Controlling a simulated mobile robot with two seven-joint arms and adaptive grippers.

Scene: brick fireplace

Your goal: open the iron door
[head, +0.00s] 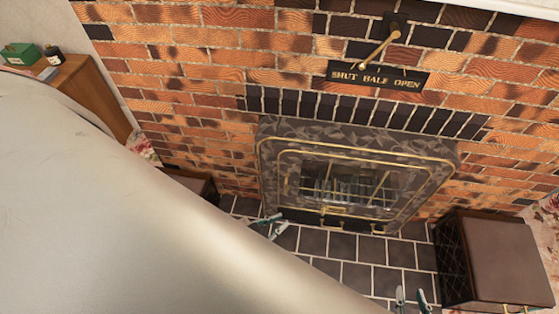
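The iron door (291,184) is a dark, mottled panel with brass trim and a glazed, barred window, set in the brick fireplace. It looks closed. A small brass fitting (333,210) shows at its lower edge. My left gripper (271,225) is near the door's lower left corner in the picture, with its fingers apart and nothing between them; I cannot tell if it touches the door. My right gripper (412,297) is at the bottom edge, right of centre, open and empty, apart from the door. My own pale body part hides the lower left.
A brass lever (379,50) sits above a plaque (378,77) reading "SHUT HALF OPEN". A dark brown box (497,262) stands at right, another (190,183) at left. A wooden cabinet (80,95) bears a green box (20,54). Dark floor tiles (345,245) before the door look clear.

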